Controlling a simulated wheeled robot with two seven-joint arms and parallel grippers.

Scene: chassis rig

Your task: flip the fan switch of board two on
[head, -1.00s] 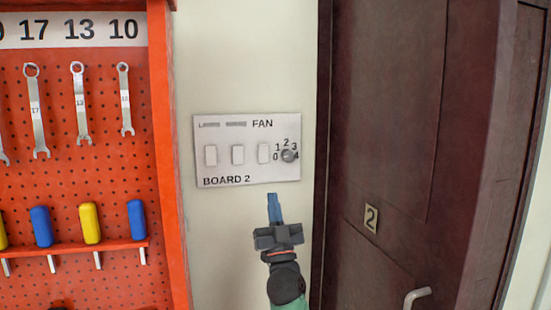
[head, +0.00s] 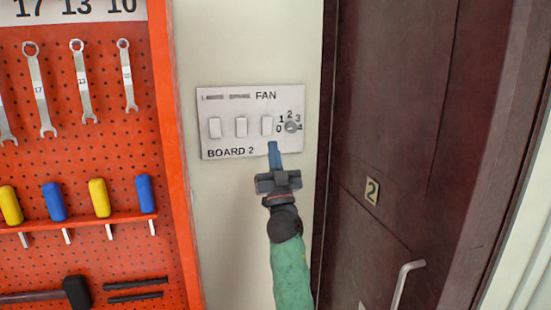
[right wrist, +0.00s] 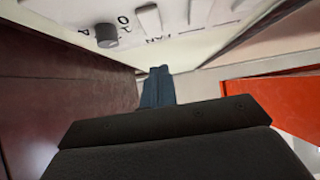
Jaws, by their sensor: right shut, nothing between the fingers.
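Board two (head: 225,147) is a pale panel on the cream wall, with BOARD 2 printed at its lower left. It carries three white rocker switches in a row and a round grey knob (head: 291,127) with numbers around it. The word FAN stands above the rightmost switch (head: 267,125). My right gripper (head: 274,146) is shut and empty, its blue-grey fingertips just below that switch in the head view. In the right wrist view the shut fingers (right wrist: 157,88) point toward the board (right wrist: 60,12), and the knob (right wrist: 106,35) shows. Contact cannot be told. My left gripper is out of view.
A dark red door (head: 410,130) marked 2, with a metal handle (head: 404,283), stands right of the board. An orange pegboard (head: 105,170) with wrenches and colored-handled tools is on the left. Bare cream wall (head: 235,230) lies below the board.

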